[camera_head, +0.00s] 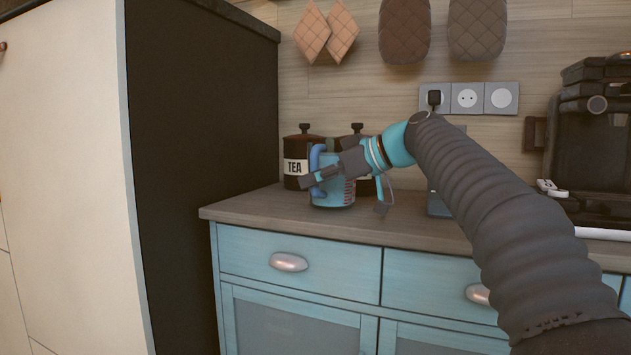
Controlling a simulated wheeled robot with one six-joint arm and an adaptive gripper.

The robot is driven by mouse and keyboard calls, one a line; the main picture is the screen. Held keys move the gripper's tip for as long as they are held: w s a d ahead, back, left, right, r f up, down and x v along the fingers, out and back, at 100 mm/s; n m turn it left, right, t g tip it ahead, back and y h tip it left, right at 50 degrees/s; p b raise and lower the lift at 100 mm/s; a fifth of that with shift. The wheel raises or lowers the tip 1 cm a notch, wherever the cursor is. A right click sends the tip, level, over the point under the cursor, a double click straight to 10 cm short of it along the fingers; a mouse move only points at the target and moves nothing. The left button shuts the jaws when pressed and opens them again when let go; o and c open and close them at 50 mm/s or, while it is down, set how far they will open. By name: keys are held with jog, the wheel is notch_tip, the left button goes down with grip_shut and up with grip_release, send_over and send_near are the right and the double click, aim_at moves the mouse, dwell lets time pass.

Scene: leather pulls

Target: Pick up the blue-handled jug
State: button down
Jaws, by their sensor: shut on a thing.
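The blue-handled jug (336,193) stands at the left part of the wooden counter. Its body is light blue with red measuring marks on the right side, and its blue handle (315,162) is on the left. My gripper (308,184) reaches in from the right, across the front of the jug, with its fingers at the handle. It is shut on the jug's handle. The gripper hides the middle of the jug. The jug looks upright, and I cannot tell whether its base touches the counter.
A dark tea canister (296,168) and a second dark canister (357,131) stand close behind the jug. A tall dark-sided cabinet (205,180) bounds the left. A coffee machine (592,130) stands at the right. The counter (260,206) is clear at its front left.

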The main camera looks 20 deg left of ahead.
notch_tip(320, 180, up, 11)
jog(key=p, duration=0.6)
jog(key=shift+r, duration=0.2)
jog(key=shift+r+p, duration=2.5)
jog(key=shift+r, duration=0.45)
